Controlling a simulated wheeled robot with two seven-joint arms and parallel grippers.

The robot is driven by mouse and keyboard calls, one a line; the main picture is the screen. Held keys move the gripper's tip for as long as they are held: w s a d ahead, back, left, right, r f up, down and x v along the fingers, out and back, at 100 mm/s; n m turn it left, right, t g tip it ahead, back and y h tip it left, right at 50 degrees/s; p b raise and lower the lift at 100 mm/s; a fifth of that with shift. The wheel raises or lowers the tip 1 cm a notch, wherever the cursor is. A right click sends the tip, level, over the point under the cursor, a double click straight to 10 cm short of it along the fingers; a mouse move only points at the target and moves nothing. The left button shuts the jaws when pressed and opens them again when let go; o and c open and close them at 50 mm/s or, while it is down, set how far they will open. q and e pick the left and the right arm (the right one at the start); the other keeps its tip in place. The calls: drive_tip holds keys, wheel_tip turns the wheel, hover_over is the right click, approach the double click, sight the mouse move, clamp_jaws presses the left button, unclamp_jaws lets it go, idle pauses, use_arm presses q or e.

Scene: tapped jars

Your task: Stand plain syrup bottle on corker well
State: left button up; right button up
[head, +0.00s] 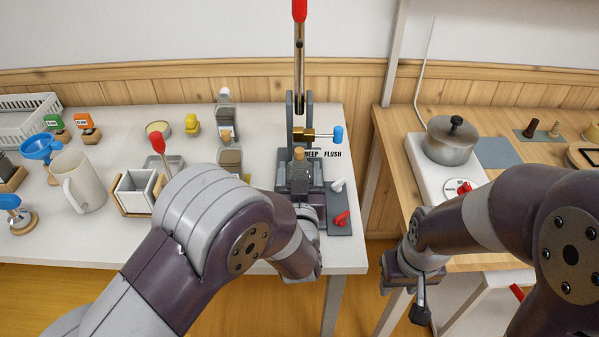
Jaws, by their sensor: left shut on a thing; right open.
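The corker (290,110) stands at the right end of the white table, with a tall upright lever (299,60) topped by a red knob. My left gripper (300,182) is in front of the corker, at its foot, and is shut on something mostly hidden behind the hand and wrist. A tan cork-like top (299,154) shows just above the gripper; I take it as the top of the held syrup bottle, but its body and base are hidden. The corker well is hidden too. My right gripper (420,297) hangs open and empty in front of the wooden counter.
A grey plate (340,217) with red and white taps lies right of the gripper. A grey-capped bottle (225,112), a square jar (230,161), a white mug (78,183) and a blue funnel (40,147) stand left. A pot (450,142) sits on the right counter.

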use_arm(q)
drive_tip(key=shift+f, duration=0.3)
idle(0.4)
drive_tip(key=o, duration=1.4)
drive_tip(key=shift+s, duration=0.15)
drive_tip(key=s, duration=0.7)
drive_tip(key=shift+s+p, duration=0.4)
idle(0.5)
